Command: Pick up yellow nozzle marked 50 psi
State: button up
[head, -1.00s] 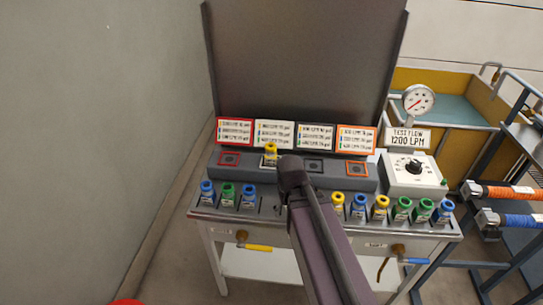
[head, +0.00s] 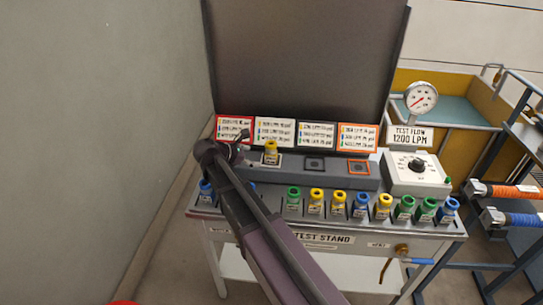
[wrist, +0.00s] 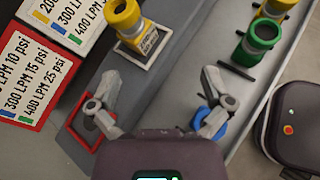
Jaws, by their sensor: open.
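Several yellow nozzles show, but I cannot read their psi marks. One yellow nozzle (head: 271,153) stands upright in the white-framed socket of the raised block; it also shows in the wrist view (wrist: 126,22). Three more stand in the front row, a left one (head: 316,201), a middle one (head: 338,203) and a right one (head: 383,207). My gripper (wrist: 160,100) is open and empty, above the left part of the stand. Its left finger overlaps the empty red-framed socket (wrist: 76,132), and its right finger partly hides a blue nozzle (wrist: 203,117).
Green and blue nozzles share the front row, including a green one (wrist: 258,40). Label cards (head: 315,135) line the back, below a tall dark panel (head: 305,60). A dial box (head: 416,170) and gauge (head: 421,98) stand right. A grey wall is close left.

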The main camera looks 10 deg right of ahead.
jog(key=w+a+r+n, duration=0.1)
jog(key=w+a+r+n+t+h, duration=0.1)
jog(key=a+n, duration=0.1)
jog(key=shift+w+a, duration=0.15)
jog(key=shift+w, duration=0.1)
jog(key=b, duration=0.3)
send_near(271, 148)
jog(key=w+d+f, duration=0.3)
jog(key=shift+w+d, duration=0.2)
jog(key=shift+w, duration=0.05)
jog(key=shift+w+d+f, duration=0.15)
jog(key=shift+w+d, duration=0.1)
jog(key=shift+d, duration=0.25)
jog(key=shift+b, duration=0.3)
jog(key=shift+f+b+x, duration=0.2)
jog(key=shift+b+x, duration=0.85)
jog(key=shift+x, duration=0.95)
jog(key=shift+w+d+f, duration=0.15)
jog(key=shift+w+d, duration=0.05)
jog(key=shift+d, duration=0.2)
